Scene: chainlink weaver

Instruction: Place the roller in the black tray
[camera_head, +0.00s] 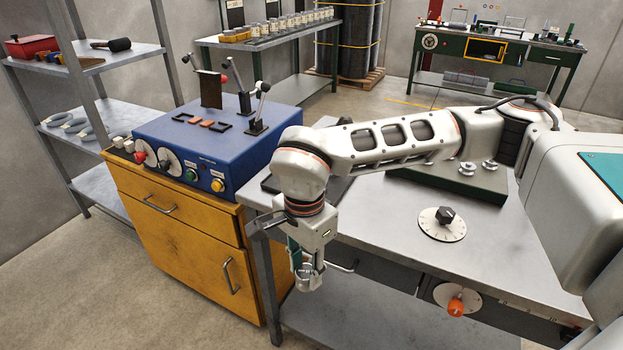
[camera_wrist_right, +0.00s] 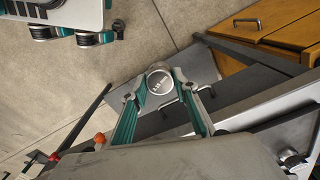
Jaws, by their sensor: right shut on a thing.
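My right gripper (camera_head: 309,268) hangs down in front of the left part of the steel workbench, below the level of its top. It is shut on a small silver roller (camera_head: 309,283). In the right wrist view the roller's round, marked end (camera_wrist_right: 160,82) shows between the teal and grey fingers (camera_wrist_right: 155,90). The black tray (camera_head: 338,191) lies on the left of the bench top, behind my right forearm, which hides much of it. I cannot see clearly what is in it. My left gripper cannot be made out.
A dark green fixture (camera_head: 462,183) with silver spools stands at the back of the workbench (camera_head: 385,220). A white dial (camera_head: 442,224) lies in front of it. A blue control box (camera_head: 205,145) with levers sits on the yellow cabinet (camera_head: 180,235) at left.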

